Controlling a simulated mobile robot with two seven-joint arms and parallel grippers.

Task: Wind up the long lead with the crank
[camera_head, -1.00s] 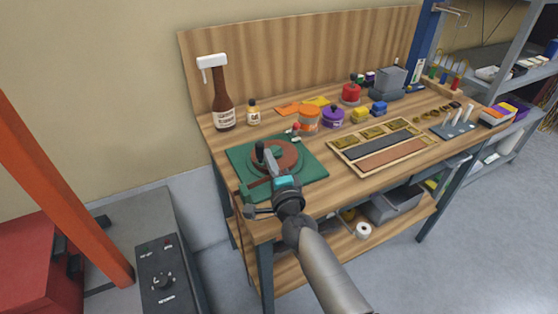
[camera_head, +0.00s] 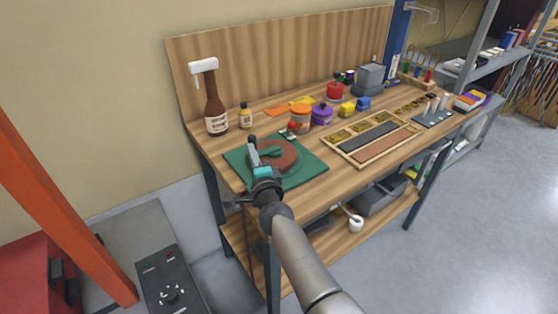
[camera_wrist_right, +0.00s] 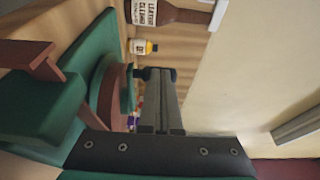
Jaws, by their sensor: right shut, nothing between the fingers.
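The winder is a green square base (camera_head: 306,168) on the front left of the workbench, with a round brown drum (camera_head: 286,160) and a green crank arm (camera_head: 268,152) across its top. In the right wrist view, a dark crank knob (camera_wrist_right: 155,73) shows at my fingertips; contact is unclear. My right gripper (camera_head: 253,150) is shut and empty at the drum's left side; it also shows in the wrist view (camera_wrist_right: 160,98). A thin brown lead (camera_head: 247,240) hangs below the bench's front edge; its end is hidden. My left gripper is out of view.
A wooden tray (camera_head: 357,152) lies farther right. An orange post (camera_head: 65,195) rises at left.

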